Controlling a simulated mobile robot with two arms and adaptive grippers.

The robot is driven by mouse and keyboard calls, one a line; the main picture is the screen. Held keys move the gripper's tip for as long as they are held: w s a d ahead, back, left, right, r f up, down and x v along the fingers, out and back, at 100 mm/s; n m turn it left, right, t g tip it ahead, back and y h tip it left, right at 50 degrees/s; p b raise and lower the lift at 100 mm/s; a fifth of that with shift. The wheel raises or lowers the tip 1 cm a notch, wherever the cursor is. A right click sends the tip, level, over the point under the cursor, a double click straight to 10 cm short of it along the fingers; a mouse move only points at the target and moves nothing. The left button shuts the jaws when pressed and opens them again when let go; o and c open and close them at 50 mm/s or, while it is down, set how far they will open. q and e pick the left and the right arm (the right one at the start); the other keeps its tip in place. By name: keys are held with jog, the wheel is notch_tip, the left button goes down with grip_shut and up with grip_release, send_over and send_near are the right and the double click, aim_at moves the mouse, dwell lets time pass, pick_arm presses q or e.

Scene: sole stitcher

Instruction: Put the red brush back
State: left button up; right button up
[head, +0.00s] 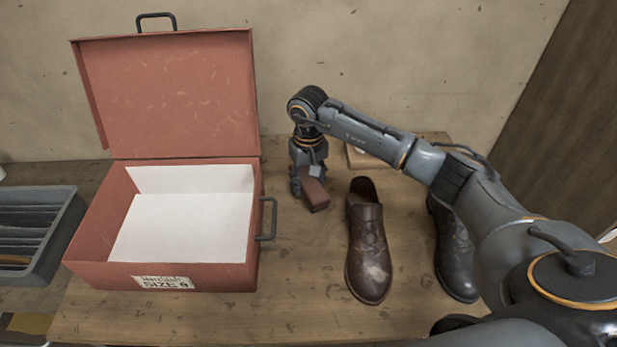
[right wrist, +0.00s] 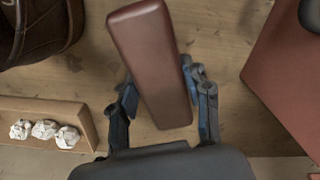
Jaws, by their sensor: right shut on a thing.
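The red brush, a brownish-red block, is held in my right gripper (head: 306,178) between the box and the shoes. Its end (head: 315,195) shows below the fingers in the head view. In the right wrist view the brush (right wrist: 148,55) lies lengthwise between the two fingers of the gripper (right wrist: 160,95), which are closed on its sides. Its smooth brown-red face shows; I see no bristles. I cannot tell whether it touches the table. My left gripper is not in view.
An open red box (head: 170,277) with white paper lining stands left of the gripper. A small wooden tray (right wrist: 85,108) holds white crumpled balls. A grey slotted rack (head: 72,222) is at far left.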

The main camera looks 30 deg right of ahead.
aim_at(309, 180)
jog(key=shift+f+b, duration=0.2)
jog(key=shift+b, duration=0.15)
jog(key=o, duration=1)
jog(key=shift+r, duration=0.1)
jog(key=shift+r, duration=0.15)
notch_tip(309, 180, up, 12)
jog(key=shift+b, duration=1.05)
